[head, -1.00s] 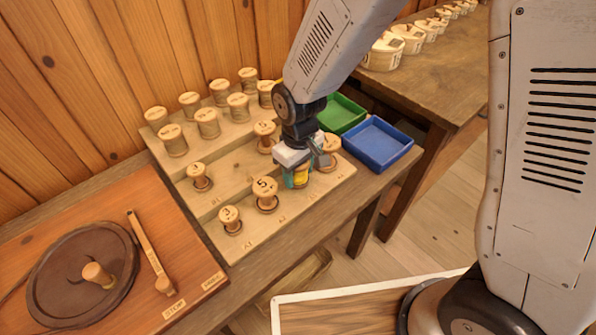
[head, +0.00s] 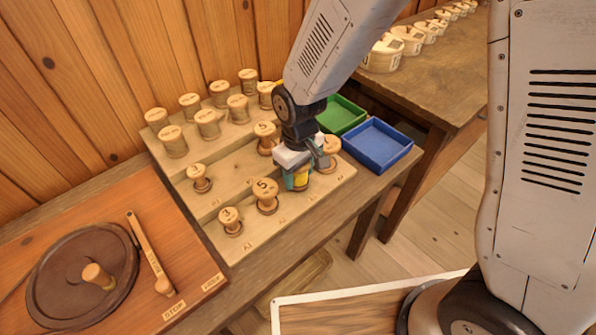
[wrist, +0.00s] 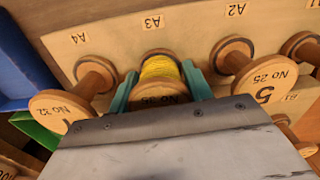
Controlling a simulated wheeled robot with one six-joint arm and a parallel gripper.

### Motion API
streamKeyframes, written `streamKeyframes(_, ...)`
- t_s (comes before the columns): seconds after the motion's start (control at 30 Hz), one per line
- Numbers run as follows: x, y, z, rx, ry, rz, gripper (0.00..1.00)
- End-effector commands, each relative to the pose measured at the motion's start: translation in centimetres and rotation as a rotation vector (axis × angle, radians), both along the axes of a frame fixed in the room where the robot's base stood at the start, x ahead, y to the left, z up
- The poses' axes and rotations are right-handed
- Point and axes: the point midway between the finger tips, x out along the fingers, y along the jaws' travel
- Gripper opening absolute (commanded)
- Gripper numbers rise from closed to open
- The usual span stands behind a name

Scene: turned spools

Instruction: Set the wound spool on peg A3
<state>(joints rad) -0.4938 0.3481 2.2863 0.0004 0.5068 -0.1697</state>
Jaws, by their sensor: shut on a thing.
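The wound spool (wrist: 160,72) carries yellow thread and has a wooden end marked with a number. My gripper (wrist: 158,88) has teal fingers closed on both sides of it. In the head view my gripper (head: 298,180) is low over the front row of the pegboard, with a little yellow showing between its fingers. The spool stands in line with the A3 label (wrist: 152,22), between the spools at A4 and A2. Peg A3 itself is hidden. I cannot tell whether the spool rests on the board or is just above it.
Close neighbours are the A4 spool (wrist: 90,78) marked No 32 and the A2 spool (wrist: 240,60) marked No 25. Other spools stand on the stepped board (head: 235,245). A blue tray (head: 377,146) and a green tray (head: 341,114) lie to the right. A turntable (head: 65,290) is at left.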

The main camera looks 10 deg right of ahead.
Motion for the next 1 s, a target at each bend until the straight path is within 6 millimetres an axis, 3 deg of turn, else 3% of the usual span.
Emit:
streamKeyframes(0.57,0.0,0.0,-1.1,-0.001,0.001,0.000,0.27)
streamKeyframes(0.6,0.0,0.0,-1.1,-0.001,0.001,0.000,0.58)
streamKeyframes(1.0,0.1,0.1,-0.5,0.001,-0.002,0.000,0.59)
